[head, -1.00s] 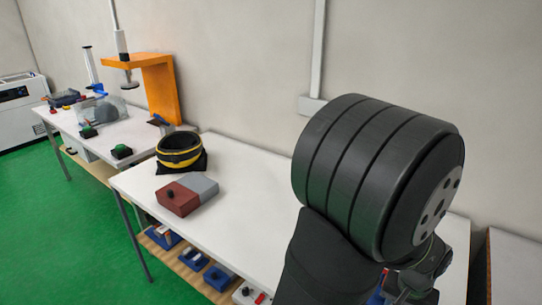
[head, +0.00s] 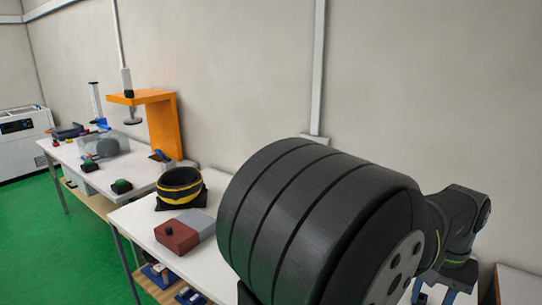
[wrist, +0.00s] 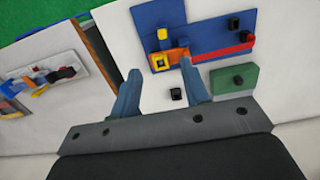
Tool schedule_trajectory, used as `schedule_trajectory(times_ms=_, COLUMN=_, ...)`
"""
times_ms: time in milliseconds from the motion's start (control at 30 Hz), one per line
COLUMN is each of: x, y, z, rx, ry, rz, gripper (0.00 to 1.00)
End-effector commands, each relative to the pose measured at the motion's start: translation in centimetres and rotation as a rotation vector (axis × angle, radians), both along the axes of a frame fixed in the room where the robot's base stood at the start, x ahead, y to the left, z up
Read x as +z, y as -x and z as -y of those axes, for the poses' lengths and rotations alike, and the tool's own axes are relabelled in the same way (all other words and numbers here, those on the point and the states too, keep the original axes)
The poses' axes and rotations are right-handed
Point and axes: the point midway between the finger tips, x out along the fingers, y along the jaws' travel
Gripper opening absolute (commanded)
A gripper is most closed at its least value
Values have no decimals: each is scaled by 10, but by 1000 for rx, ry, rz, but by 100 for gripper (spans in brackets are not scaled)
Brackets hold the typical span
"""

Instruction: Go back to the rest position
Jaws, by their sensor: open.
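My gripper (wrist: 160,90) shows in the wrist view with its two blue-grey fingers spread wide apart and nothing held between them. It hangs over a white surface (wrist: 140,60). A small black knob-like piece (wrist: 176,95) shows on that surface between the fingers in the picture. In the head view my dark arm fills the right foreground and hides much of the near table, and I cannot clearly make out the gripper there.
The wrist view shows a blue board (wrist: 215,35) with coloured parts and a green block (wrist: 234,79). In the head view, a black-yellow ring (head: 180,188), a red-grey block (head: 185,232) and an orange stand (head: 163,130) stand on tables along the wall.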

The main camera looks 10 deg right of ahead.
Motion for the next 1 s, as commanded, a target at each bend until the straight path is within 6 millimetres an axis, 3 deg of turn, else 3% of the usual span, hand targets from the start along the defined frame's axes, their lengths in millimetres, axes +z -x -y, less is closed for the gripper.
schedule_trajectory(times_ms=267, x=16, y=-13, z=12, rx=-1, ry=-15, rz=-16, gripper=42)
schedule_trajectory(times_ms=600, x=18, y=-14, z=13, rx=-1, ry=-17, rz=-20, gripper=42)
schedule_trajectory(times_ms=733, x=18, y=-20, z=19, rx=0, ry=-18, rz=-19, gripper=65)
schedule_trajectory(times_ms=900, x=17, y=-43, z=42, rx=1, ry=-18, rz=-20, gripper=99)
schedule_trajectory(times_ms=1000, x=14, y=-49, z=48, rx=0, ry=-18, rz=-20, gripper=100)
